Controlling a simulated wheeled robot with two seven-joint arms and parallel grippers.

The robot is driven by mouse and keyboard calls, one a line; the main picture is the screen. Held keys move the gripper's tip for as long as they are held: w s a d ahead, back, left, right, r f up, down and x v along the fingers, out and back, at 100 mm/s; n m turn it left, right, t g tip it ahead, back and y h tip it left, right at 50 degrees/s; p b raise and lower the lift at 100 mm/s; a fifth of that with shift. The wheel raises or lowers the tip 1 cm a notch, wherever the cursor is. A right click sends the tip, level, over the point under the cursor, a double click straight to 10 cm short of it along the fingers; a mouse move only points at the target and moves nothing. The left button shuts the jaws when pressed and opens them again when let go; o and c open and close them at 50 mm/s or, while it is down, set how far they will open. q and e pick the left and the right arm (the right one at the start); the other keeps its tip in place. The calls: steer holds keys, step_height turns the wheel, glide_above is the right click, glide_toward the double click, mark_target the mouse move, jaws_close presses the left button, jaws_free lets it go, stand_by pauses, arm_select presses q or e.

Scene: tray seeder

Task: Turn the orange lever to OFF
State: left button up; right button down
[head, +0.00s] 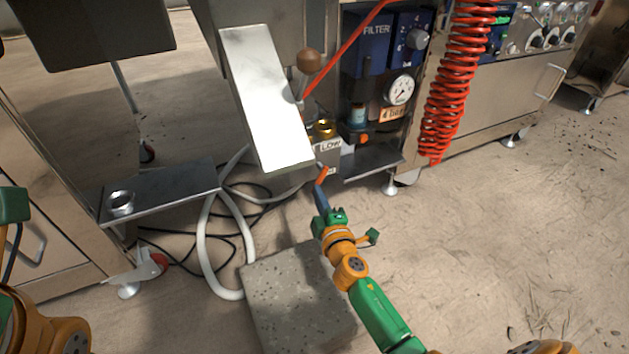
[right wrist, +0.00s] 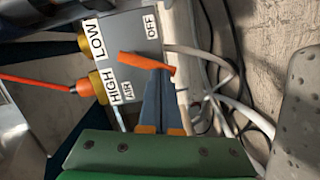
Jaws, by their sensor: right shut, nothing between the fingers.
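The orange lever (head: 322,175) sits at the front of a small grey valve box (head: 327,146) below the filter panel. In the right wrist view the lever (right wrist: 146,63) crosses the box face (right wrist: 140,25), between the OFF label (right wrist: 151,24) and the AIR label (right wrist: 126,89). Its free end sticks out past the box edge. LOW (right wrist: 97,40) and HIGH (right wrist: 113,88) labels are also there. My right gripper (right wrist: 160,80) is shut and empty, its blue fingertips right at the lever; contact is unclear. It also shows in the head view (head: 318,188). My left gripper's fingers are not visible.
A bright metal chute (head: 265,100) hangs just left of the valve box. A concrete block (head: 295,300) stands below my right arm. White hoses (head: 203,240) and black cables lie to the left. A red coiled hose (head: 455,85) hangs right.

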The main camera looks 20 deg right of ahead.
steer(key=shift+d+f+n+b, duration=0.2)
steer(key=shift+n+b, duration=0.15)
steer(key=shift+n, duration=0.2)
steer(key=shift+d+f+n+b, duration=0.1)
steer(key=shift+d+n+b, duration=0.1)
steer(key=shift+n+b, duration=0.25)
steer(key=shift+a, duration=0.1)
stand_by(0.3)
